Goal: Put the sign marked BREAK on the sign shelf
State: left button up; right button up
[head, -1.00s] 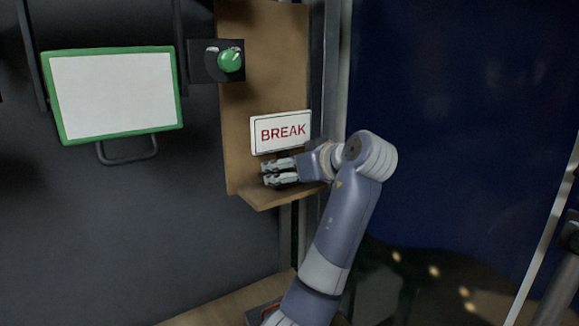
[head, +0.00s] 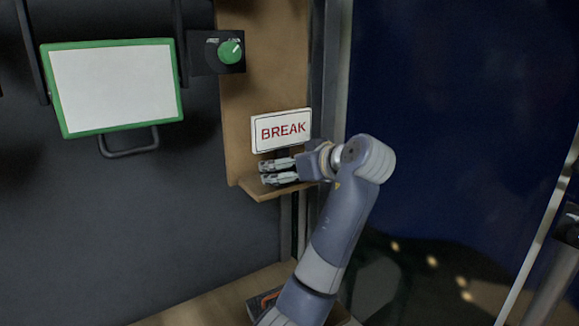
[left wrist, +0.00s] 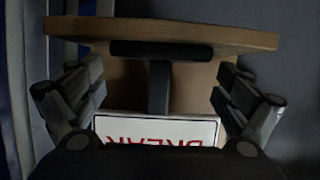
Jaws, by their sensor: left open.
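The white sign with red BREAK lettering (head: 281,131) stands upright at the sign shelf (head: 262,191), in front of its brown back panel. In the left wrist view the sign (left wrist: 150,126) appears upside down, with its dark post (left wrist: 160,88) and black foot (left wrist: 160,50) at the shelf board (left wrist: 160,32). The foot appears to rest on the board. My left gripper (head: 264,173) is just below the sign's plate. It is open, with its fingers (left wrist: 160,95) apart on either side of the post. My right gripper is not in view.
A green-framed white panel (head: 115,88) hangs at the left. A green knob on a black box (head: 230,52) sits above the shelf. A metal upright (head: 335,80) stands right of the shelf, beside a dark blue surface (head: 460,120). A wooden surface (head: 215,302) lies below.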

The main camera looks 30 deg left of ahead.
pick_arm(q)
jog(key=shift+r, duration=0.15)
jog(key=shift+d, duration=0.3)
jog(key=b+v, duration=0.6)
jog(key=v, duration=0.5)
jog(key=shift+s+d+r, duration=0.15)
jog(key=shift+s+r, duration=0.05)
jog(key=shift+s, duration=0.05)
jog(key=shift+f, duration=0.1)
